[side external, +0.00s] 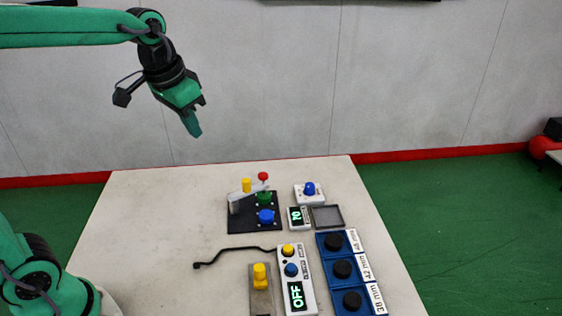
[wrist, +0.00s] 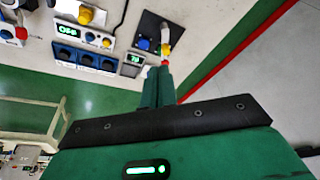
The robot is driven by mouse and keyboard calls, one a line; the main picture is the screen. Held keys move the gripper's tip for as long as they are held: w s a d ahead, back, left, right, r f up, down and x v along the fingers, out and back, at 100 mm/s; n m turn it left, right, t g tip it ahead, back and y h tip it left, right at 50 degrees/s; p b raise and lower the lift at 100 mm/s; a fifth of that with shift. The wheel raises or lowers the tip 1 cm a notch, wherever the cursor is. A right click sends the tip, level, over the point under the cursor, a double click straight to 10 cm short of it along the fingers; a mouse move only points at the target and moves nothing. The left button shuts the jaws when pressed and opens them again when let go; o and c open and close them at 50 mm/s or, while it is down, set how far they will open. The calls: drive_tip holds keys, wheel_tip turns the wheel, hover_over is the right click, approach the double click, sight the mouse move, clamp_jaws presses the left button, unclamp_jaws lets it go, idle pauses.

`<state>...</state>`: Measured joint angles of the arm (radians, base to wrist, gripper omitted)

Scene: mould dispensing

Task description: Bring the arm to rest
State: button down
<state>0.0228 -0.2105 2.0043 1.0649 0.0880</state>
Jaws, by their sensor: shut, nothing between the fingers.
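My gripper (side external: 193,126) is high above the far left part of the table, pointing down and slightly right. Its fingers are shut with nothing between them. In the wrist view the gripper (wrist: 162,72) shows its closed fingers in front of the table's edge. It touches nothing on the table (side external: 150,230).
A black plate (side external: 237,223) carries coloured knobs. Near it are a white box with a blue knob (side external: 310,189), a small display (side external: 298,217), a grey pad (side external: 327,216), a panel reading OFF (side external: 297,296) and blue trays with black discs (side external: 342,269). The table's left side is clear.

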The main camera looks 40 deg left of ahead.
drive_tip(key=s+f+n+t, duration=0.1)
drive_tip(key=s+f, duration=0.3)
drive_tip(key=s, duration=0.8)
drive_tip(key=shift+s+a+t, duration=0.35)
drive_tip(key=shift+a+t, duration=0.05)
drive_tip(key=shift+t, duration=0.3)
